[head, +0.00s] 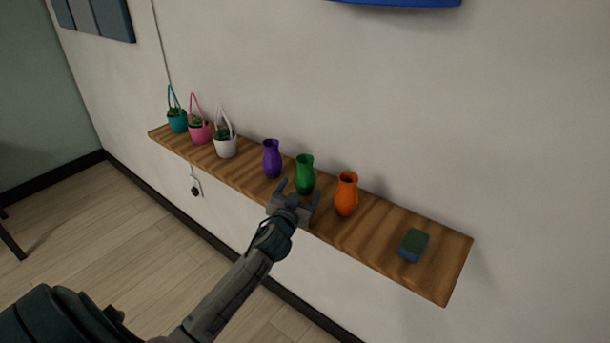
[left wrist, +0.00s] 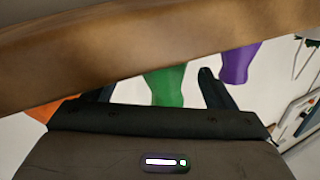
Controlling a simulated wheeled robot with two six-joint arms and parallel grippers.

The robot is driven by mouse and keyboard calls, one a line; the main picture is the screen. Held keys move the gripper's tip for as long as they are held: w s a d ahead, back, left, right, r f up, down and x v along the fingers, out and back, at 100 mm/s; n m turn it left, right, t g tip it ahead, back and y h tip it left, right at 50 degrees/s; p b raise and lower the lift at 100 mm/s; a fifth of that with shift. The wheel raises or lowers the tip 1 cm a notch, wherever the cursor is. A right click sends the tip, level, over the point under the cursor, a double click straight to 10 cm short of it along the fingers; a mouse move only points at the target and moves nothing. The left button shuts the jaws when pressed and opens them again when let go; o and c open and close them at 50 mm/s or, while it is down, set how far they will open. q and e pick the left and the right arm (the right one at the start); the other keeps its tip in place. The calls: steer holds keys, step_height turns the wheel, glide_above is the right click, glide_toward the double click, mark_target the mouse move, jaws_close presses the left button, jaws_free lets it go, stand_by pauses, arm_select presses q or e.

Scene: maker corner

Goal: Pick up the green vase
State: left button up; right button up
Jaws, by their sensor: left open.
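The green vase (head: 305,174) stands upright on the wooden shelf (head: 375,243), between a purple vase (head: 272,158) on its left and an orange vase (head: 346,194) on its right. My left gripper (head: 299,189) is open at the front of the shelf, just before the green vase. In the left wrist view the green vase (left wrist: 167,87) shows between the two spread fingers (left wrist: 158,88). I cannot tell whether a finger touches it. The purple vase (left wrist: 238,62) lies beyond one finger and the orange vase (left wrist: 52,109) beyond the other. My right gripper is not in view.
Teal (head: 177,120), pink (head: 200,132) and white (head: 225,146) hanging-style pots with plants stand at the shelf's left. A green-and-blue block (head: 413,245) lies near its right end. The wall is close behind. The shelf's front edge (left wrist: 130,60) crosses the wrist view.

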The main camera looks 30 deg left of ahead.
mark_target(302, 186)
arm_select(q)
steer(key=p+x, duration=0.2)
steer(key=x, duration=0.1)
steer(key=shift+w+a+r, duration=0.15)
steer(key=shift+w+a, duration=0.1)
steer(key=shift+w+a+f, duration=0.1)
steer(key=shift+w+f, duration=0.1)
steer(key=shift+w, duration=0.35)
steer(key=c, duration=1.1)
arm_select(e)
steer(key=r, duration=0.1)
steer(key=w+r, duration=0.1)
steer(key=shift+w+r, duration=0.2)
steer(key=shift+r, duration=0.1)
